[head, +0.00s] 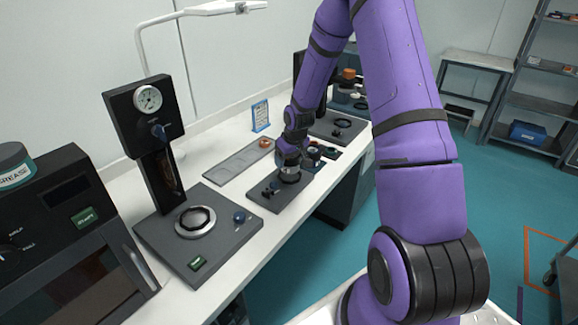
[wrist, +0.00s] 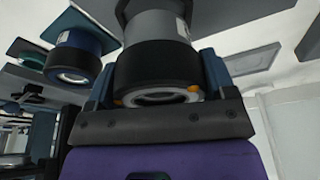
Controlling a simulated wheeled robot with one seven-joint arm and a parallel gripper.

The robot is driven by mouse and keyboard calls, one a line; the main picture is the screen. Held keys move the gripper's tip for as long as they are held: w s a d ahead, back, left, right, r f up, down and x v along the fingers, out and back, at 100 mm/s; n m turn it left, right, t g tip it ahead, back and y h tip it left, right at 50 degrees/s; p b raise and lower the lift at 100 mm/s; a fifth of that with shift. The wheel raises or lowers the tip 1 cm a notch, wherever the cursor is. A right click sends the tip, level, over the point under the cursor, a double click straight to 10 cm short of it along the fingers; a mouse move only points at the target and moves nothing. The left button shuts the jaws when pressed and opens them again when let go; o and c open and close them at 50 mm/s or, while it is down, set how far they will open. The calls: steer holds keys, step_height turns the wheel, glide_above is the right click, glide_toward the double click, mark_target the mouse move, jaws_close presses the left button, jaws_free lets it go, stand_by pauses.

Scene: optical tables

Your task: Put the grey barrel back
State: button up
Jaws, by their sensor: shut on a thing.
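The grey barrel (wrist: 156,24) fills the middle of the wrist view, with a wide black band and a pale ring at its near end. My gripper (wrist: 155,78) is shut on it, with one blue finger on each side. In the head view my gripper (head: 290,160) is low over a dark base plate (head: 272,202) on the bench. The barrel (head: 290,177) shows under the fingers, at that plate. I cannot tell whether it touches the plate or hangs just above it.
A blue barrel (wrist: 74,55) stands beside the held one. Dark barrels (head: 315,152) stand just right of my gripper. A grey tray (head: 238,162) lies behind. A blue sign (head: 260,115) is near the wall.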

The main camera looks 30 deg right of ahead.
mark_target(289, 166)
steer(key=shift+w+d+f, duration=0.1)
steer(key=shift+w, duration=0.3)
steer(key=shift+s+f, duration=0.1)
steer(key=shift+f, duration=1.6)
steer(key=o, duration=1)
steer(key=shift+f, duration=0.15)
steer(key=shift+o, duration=0.2)
